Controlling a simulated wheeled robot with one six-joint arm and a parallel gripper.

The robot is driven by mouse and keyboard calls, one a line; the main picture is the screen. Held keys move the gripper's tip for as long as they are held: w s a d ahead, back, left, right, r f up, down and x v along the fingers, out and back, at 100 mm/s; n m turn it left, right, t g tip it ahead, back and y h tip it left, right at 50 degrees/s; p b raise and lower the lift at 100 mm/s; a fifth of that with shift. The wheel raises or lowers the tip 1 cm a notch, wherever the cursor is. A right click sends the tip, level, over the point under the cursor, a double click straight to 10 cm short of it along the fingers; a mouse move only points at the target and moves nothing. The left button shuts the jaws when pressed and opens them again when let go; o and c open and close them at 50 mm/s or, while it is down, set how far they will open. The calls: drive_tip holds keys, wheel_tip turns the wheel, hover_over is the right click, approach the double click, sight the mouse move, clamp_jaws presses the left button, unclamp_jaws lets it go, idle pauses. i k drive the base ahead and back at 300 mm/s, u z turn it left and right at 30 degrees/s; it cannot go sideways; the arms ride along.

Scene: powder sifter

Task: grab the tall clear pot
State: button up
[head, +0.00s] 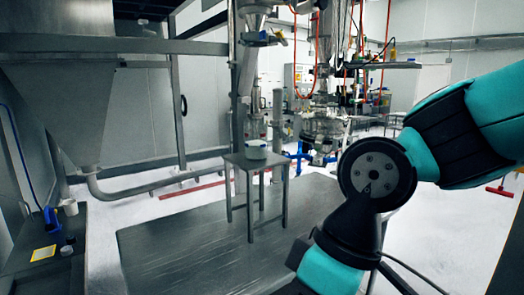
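A small pale round pot (256,149) with a greyish-green side sits on top of a small grey metal stand (240,161) near the middle of the view. It looks low and whitish at this size, and I cannot tell whether it is clear. I see no pot that is plainly tall and clear. My teal and black arm fills the right side, in front of and to the right of the stand. My gripper is out of view.
The stand is on a dark floor platform (170,245). A dark bench (62,275) at lower left holds a white cup (69,207), a blue item (51,220) and a yellow square (43,253). A big metal hopper (62,100) and pipe are at left.

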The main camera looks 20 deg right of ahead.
sight(255, 130)
drive_tip(key=z, duration=0.9)
drive_tip(key=i, duration=1.65)
drive_tip(key=u, duration=0.55)
